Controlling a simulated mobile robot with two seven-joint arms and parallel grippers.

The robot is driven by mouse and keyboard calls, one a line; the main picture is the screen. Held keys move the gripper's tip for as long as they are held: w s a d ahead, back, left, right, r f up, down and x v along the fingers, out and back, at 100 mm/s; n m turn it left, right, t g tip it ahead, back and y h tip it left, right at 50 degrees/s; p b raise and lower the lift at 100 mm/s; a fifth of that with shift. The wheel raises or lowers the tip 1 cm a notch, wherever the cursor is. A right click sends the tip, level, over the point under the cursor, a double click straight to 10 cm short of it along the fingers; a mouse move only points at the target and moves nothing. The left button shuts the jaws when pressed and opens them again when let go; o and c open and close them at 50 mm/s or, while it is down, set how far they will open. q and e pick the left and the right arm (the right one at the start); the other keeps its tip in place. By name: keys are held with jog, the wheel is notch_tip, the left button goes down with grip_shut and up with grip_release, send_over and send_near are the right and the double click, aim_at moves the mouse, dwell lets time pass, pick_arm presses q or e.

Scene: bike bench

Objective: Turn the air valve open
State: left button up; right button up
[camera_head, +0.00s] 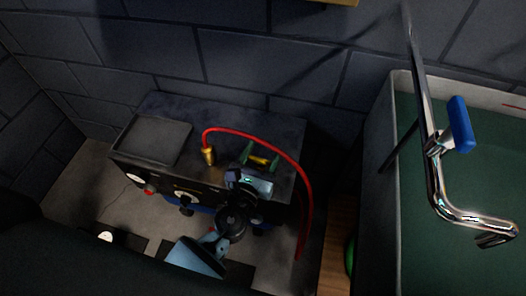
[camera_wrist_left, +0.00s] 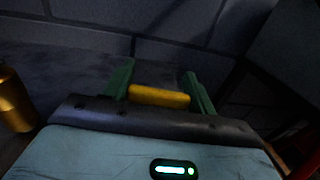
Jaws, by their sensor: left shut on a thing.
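The air valve's yellow handle (camera_head: 259,161) is at the front right of the dark bench unit, beside the brass fitting of the red hose. My left gripper (camera_head: 260,154) is over it, with its two green fingers on either side. In the left wrist view the yellow handle (camera_wrist_left: 160,97) lies crosswise between the green fingers (camera_wrist_left: 158,78), and the gripper is shut on it. The valve body under the handle is hidden by my gripper. My right gripper is not in view.
A red hose (camera_head: 272,144) arches from a brass fitting (camera_head: 208,156) over the unit's right side, close to my gripper. A flat grey panel (camera_head: 155,140) lies on the unit's left. A sink basin (camera_head: 400,220) with a chrome tap (camera_head: 437,190) stands at right.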

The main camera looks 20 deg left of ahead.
aim_at(259, 162)
pick_arm(q)
jog(key=shift+a+r+n+y, duration=0.1)
jog(key=shift+n+y, duration=0.3)
jog(key=shift+y, duration=0.2)
jog(key=o, duration=1)
jog(key=shift+s, duration=0.45)
jog(key=s, duration=0.6)
jog(key=shift+a, duration=0.1)
jog(key=shift+s, duration=0.45)
